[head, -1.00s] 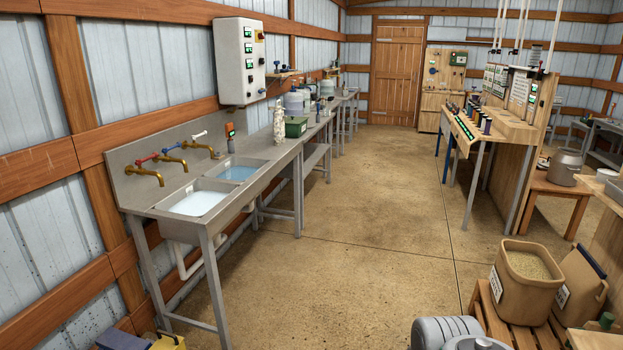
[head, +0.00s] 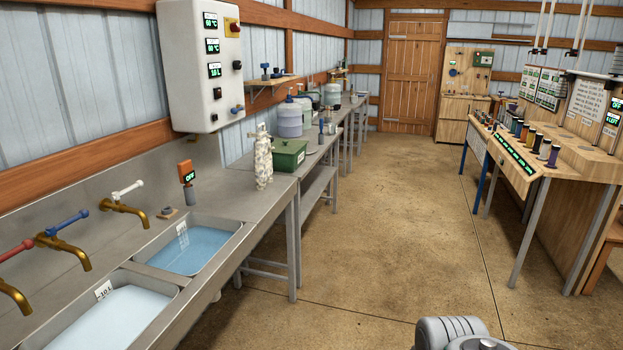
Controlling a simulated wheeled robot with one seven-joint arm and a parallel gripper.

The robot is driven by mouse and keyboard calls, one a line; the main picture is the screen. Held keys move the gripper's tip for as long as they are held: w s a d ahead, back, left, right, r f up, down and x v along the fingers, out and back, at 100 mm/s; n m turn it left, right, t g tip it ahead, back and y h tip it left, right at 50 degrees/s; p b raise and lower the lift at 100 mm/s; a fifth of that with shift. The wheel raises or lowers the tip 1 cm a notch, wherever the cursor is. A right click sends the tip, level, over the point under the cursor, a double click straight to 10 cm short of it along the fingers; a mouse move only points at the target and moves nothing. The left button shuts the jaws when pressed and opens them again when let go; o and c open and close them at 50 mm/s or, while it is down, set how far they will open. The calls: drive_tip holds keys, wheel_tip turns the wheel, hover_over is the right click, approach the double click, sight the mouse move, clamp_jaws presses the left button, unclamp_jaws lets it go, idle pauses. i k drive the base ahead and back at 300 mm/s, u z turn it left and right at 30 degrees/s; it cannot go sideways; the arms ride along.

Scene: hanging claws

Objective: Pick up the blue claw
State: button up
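I cannot make out a blue claw in the head view. Several thin white rods (head: 545,25) hang from above at the upper right, with small dark ends; no blue shows on them. My gripper is not in view. A grey rounded part of my own arm shows at the bottom edge.
A long steel sink counter (head: 272,204) runs along the left wall, with two filled basins, taps and a green box (head: 288,156). A wooden workbench (head: 580,165) with several coloured spools stands at the right. The concrete floor (head: 390,215) between them is clear to the wooden door (head: 412,70).

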sight(262, 157)
drive_tip(key=i, duration=3.9)
drive_tip(key=u, duration=2.4)
